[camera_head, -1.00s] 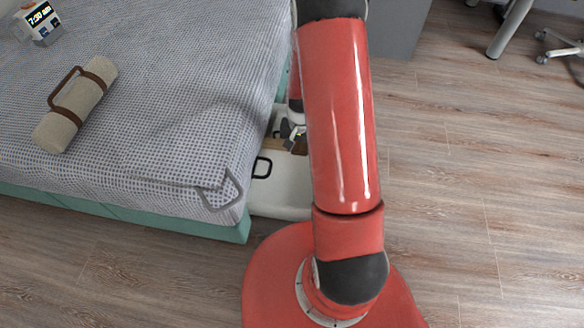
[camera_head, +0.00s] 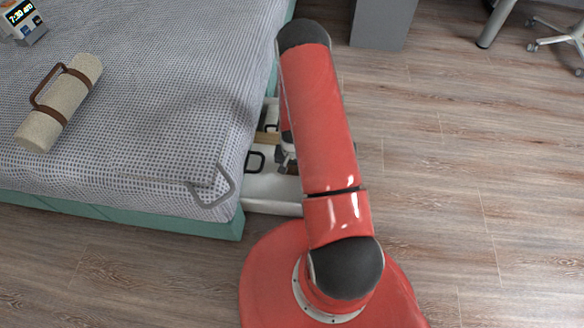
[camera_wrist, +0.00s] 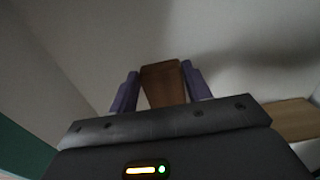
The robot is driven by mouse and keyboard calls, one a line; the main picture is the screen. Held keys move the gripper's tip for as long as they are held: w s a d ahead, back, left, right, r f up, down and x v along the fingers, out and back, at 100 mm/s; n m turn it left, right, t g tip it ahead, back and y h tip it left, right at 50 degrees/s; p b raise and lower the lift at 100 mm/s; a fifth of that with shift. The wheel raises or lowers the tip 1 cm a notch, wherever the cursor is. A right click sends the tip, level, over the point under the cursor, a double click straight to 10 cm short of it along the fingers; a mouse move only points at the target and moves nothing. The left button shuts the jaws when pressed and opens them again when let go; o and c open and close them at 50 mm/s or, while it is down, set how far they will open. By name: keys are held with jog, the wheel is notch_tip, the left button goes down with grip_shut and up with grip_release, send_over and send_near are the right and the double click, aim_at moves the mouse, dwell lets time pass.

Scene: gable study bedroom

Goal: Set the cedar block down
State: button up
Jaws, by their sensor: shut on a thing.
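In the wrist view, the brown cedar block (camera_wrist: 163,88) stands between the two purple fingers of my gripper (camera_wrist: 159,76), which is shut on it. Pale surfaces surround the block there, and I cannot tell whether it touches the one below. In the head view, my gripper (camera_head: 287,164) is partly hidden behind my red arm, over the open white under-bed drawer (camera_head: 270,190). The block cannot be made out in the head view.
A lighter wooden piece (camera_wrist: 292,118) lies to the right in the wrist view.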

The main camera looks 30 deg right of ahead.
jog(key=shift+f, duration=0.1)
jog(key=o, duration=1)
